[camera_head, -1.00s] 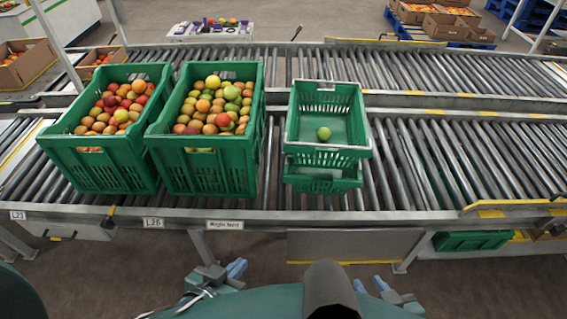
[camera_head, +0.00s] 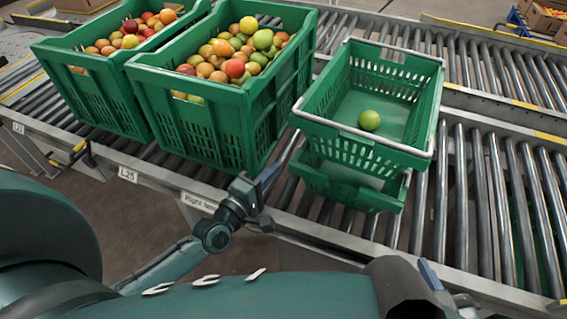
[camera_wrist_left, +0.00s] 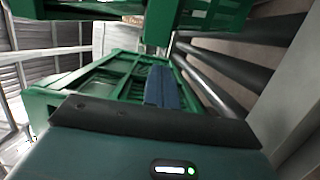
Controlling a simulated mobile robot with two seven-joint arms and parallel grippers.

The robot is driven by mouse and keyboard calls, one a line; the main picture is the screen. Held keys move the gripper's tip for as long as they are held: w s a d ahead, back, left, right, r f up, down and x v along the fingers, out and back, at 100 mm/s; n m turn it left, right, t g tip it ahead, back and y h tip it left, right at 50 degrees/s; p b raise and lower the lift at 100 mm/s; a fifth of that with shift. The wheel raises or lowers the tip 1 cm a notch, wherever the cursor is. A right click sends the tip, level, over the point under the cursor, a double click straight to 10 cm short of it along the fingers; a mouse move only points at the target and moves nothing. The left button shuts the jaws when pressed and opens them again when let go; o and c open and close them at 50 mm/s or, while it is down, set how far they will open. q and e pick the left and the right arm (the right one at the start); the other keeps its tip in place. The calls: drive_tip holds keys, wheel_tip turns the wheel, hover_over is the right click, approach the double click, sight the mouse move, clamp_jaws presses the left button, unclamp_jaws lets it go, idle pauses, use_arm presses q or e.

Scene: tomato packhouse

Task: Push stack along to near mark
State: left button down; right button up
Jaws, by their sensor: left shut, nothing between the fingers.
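The stack is two small green baskets with pale rims on the roller conveyor, an upper basket (camera_head: 436,130) over a lower basket (camera_head: 345,190). A single green tomato (camera_head: 369,120) lies in the upper one. My left gripper (camera_head: 271,174) is shut and empty, at the conveyor's near side between the large crate and the stack's left side. I cannot tell whether it touches the stack. In the left wrist view its closed blue fingers (camera_wrist_left: 162,88) show in front of green crate walls. My right gripper (camera_head: 432,276) shows only partly at the bottom right, its jaws unclear. I cannot identify the near mark.
A large green crate (camera_head: 190,120) full of mixed tomatoes stands just left of the stack. Another full crate (camera_head: 95,95) stands further left. Bare rollers (camera_head: 500,190) lie right of the stack. The conveyor's near rail carries labels (camera_head: 127,174). A second roller line runs behind.

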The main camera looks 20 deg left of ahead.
use_arm(q)
drive_tip(key=b+x, duration=0.1)
drive_tip(key=x, duration=0.7)
drive_tip(key=shift+w+d, duration=0.2)
